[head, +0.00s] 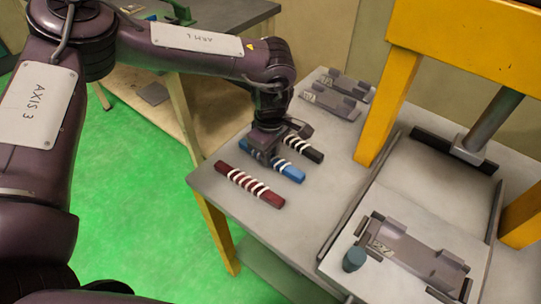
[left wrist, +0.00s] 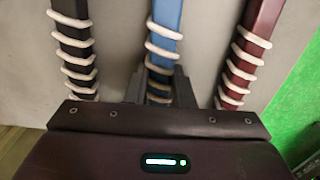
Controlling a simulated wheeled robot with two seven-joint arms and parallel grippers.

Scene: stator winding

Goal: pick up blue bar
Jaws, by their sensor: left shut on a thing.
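The blue bar (head: 290,172) with white rings lies on the grey table between a dark red bar and a black bar. It also shows in the left wrist view (left wrist: 164,55), running up the middle. My left gripper (head: 262,153) is above the bar with its fingers down around it, shut on the bar. In the left wrist view the fingers (left wrist: 159,90) sit on either side of the blue bar. Part of the bar is hidden behind the gripper in the head view. My right gripper is not in view.
The dark red bar (head: 248,186) and the black bar (head: 305,149), both with white rings, lie close on either side. Grey fixtures (head: 340,91) lie at the back of the table. A yellow press frame (head: 385,95) stands to the right, with a holder (head: 405,250) and a dark teal cylinder (head: 354,259).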

